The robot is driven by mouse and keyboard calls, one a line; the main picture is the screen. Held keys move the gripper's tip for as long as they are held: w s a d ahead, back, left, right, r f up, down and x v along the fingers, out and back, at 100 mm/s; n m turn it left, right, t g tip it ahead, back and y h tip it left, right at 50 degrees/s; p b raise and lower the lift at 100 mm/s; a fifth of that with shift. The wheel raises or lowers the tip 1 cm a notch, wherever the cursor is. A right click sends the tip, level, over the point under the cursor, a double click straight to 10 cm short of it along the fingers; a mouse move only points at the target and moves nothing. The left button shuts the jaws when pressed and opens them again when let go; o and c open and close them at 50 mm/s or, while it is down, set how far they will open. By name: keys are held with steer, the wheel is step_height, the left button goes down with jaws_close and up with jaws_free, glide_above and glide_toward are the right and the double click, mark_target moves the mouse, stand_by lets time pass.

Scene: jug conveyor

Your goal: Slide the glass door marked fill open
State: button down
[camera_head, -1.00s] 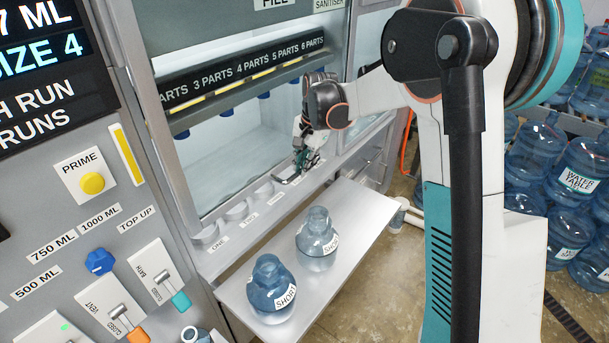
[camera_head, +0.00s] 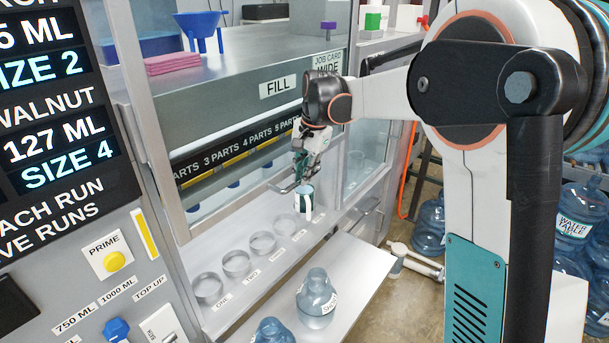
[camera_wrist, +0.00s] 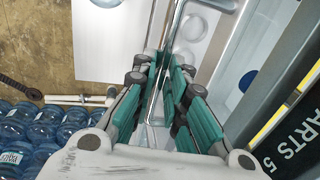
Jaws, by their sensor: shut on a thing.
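The bay under the FILL sign (camera_head: 277,86) has a glass front. My gripper (camera_head: 300,178) is at the front of this bay, toward its right side, above the row of rings. It is shut on a thin metal bar (camera_head: 279,188), which appears to be the door handle. In the wrist view the bar (camera_wrist: 174,32) runs between the teal finger pads of my gripper (camera_wrist: 160,88). The pads hide part of the bar. The clear glass is hard to make out, so the door's exact edges cannot be told.
A small white-and-teal piece (camera_head: 304,203) shows just under my gripper. Blue jugs (camera_head: 317,298) stand on the shelf (camera_head: 352,270) in front. Large water bottles (camera_head: 572,228) are stacked at right.

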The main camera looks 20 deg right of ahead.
steer(key=c, duration=1.6)
jaws_free()
step_height(320, 180, up, 12)
steer(key=s+d, duration=0.1)
steer(key=shift+s+d+f, duration=0.15)
steer(key=shift+s, duration=0.25)
steer(key=s+f+n+t+b, duration=0.2)
steer(key=s+f+n+b, duration=0.3)
steer(key=s+f, duration=0.8)
steer(key=s+a+f+n+t+h+b, duration=0.1)
steer(key=s+f+n+t+b, duration=0.2)
steer(key=s+f+b, duration=0.6)
steer(key=s+f+n, duration=0.2)
steer(key=s+f, duration=0.1)
steer(key=s, duration=0.6)
steer(key=shift+s+a+f+n, duration=0.15)
steer(key=shift+s+f+n, duration=0.2)
steer(key=shift+n, duration=0.05)
